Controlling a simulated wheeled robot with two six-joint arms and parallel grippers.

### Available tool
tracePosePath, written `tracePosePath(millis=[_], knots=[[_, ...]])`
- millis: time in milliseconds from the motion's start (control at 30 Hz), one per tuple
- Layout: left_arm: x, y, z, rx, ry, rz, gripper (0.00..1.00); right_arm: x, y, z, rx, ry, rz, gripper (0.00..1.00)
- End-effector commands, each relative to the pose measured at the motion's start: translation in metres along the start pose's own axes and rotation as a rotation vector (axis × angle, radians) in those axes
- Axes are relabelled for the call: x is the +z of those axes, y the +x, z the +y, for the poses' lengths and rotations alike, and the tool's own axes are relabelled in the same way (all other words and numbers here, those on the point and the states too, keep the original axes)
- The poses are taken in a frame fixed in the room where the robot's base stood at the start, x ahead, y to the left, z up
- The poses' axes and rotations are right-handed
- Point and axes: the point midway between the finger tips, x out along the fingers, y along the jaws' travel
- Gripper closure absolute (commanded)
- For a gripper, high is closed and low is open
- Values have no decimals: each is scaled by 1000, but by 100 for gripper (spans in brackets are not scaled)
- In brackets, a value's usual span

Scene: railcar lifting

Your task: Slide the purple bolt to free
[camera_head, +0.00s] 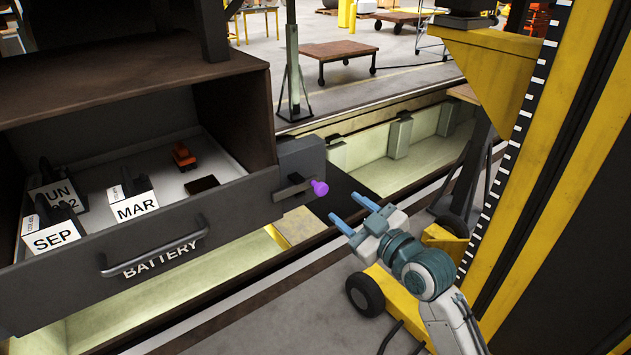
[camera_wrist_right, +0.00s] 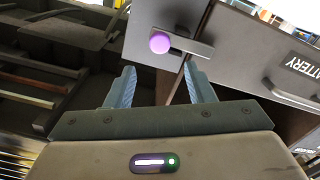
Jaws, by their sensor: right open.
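The purple bolt (camera_head: 320,187) has a round purple knob on a metal bar. It sits on a grey latch block (camera_head: 303,163) at the right end of the open battery drawer (camera_head: 150,248). In the right wrist view the purple bolt (camera_wrist_right: 160,43) shows ahead of the fingers, slightly above the gap between them. My right gripper (camera_head: 348,213) is open and empty, to the right of the knob and apart from it. Its two blue fingers (camera_wrist_right: 160,88) point toward the latch. My left gripper is not in view.
The drawer holds white boxes marked SEP (camera_head: 55,238) and MAR (camera_head: 136,205), another box and an orange item (camera_head: 184,156). A yellow-and-black column (camera_head: 545,150) stands close on the right. A lit pit (camera_head: 420,150) lies behind the latch.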

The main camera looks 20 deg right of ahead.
Motion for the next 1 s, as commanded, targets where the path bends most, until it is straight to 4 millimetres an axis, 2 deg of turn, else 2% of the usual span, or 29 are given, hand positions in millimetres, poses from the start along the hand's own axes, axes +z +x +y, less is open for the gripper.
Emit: tracePosePath(millis=[300, 500, 700, 933, 1000], knots=[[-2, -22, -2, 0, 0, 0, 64, -3, 59, 1, 1, 6, 0, 51], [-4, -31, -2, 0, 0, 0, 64, -2, 88, 1, 0, 4, -1, 51], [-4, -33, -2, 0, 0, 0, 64, 0, 98, 0, 0, 2, 0, 51], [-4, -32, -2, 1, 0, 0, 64, 1, 98, 0, 0, 1, -1, 51], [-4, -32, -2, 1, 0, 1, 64, 1, 98, 0, 0, 1, -1, 63]])
